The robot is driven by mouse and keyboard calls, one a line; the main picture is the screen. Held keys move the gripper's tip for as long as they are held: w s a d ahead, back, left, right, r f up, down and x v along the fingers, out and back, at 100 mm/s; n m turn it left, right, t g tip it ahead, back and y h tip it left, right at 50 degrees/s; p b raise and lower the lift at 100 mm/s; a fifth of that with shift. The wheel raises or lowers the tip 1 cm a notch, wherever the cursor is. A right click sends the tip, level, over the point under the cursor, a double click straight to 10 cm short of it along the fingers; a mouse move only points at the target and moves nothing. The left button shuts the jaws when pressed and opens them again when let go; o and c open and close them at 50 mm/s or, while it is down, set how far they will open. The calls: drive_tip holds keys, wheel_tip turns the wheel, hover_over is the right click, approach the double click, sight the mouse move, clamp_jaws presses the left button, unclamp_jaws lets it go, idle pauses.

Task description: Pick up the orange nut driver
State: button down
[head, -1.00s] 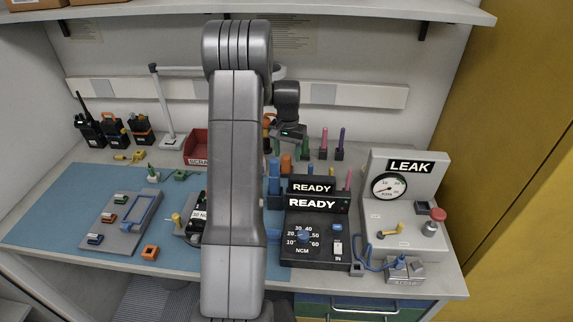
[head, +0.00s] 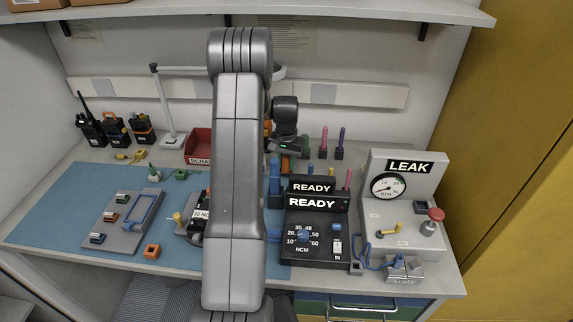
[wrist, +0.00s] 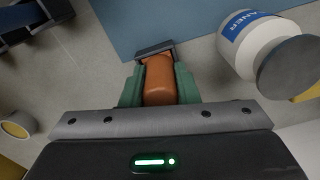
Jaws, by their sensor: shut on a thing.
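The orange nut driver (wrist: 160,82) shows in the wrist view as a rounded orange handle between the two green finger pads. My gripper (wrist: 159,88) is shut on it, with a pad against each side. A dark square holder (wrist: 155,48) lies just past the handle's far end; I cannot tell whether the driver still sits in it. In the head view my gripper (head: 287,150) is at the back of the bench, behind the READY boxes.
Pink (head: 323,143) and purple (head: 341,142) handled drivers stand to the right of my gripper. A blue-handled one (head: 274,176) is close in front. A white cleaner bottle (wrist: 250,42) lies right in the wrist view. The LEAK tester (head: 400,195) stands at right.

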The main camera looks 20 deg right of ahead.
sight(286, 156)
drive_tip(key=shift+r, duration=0.1)
wheel_tip(286, 156, up, 10)
drive_tip(key=shift+f+b, duration=0.1)
drive_tip(key=shift+b, duration=0.65)
